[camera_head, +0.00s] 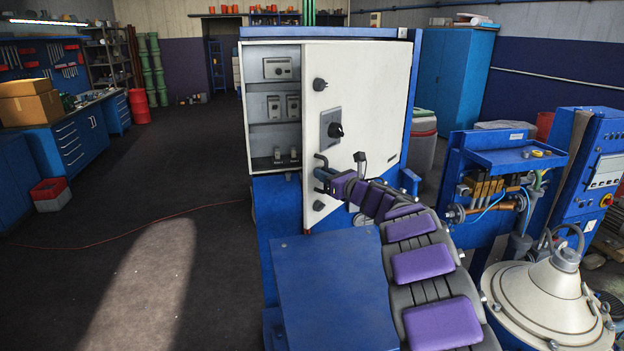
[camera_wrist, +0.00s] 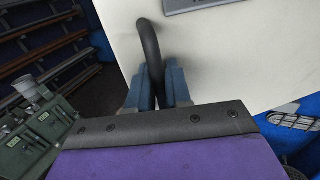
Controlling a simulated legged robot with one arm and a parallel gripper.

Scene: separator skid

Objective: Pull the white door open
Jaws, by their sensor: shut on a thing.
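The white door (camera_head: 368,96) of a blue cabinet stands partly open, with its free edge on the left and a gap showing the inside. In the wrist view the door (camera_wrist: 215,55) fills the upper right. A dark curved handle (camera_wrist: 150,45) stands on the door near its free edge; it also shows small in the head view (camera_head: 320,160). My gripper (camera_wrist: 160,88) has its two blue fingers shut on the handle. In the head view my gripper (camera_head: 324,178) is at the door's lower left, partly hidden by my arm.
Inside the cabinet are grey shelves with switch units (camera_head: 278,68). A blue box top (camera_head: 335,280) lies low in front. A white conical separator (camera_head: 545,295) and a blue pipe unit (camera_head: 490,185) stand at right. The floor (camera_head: 130,240) at left is open.

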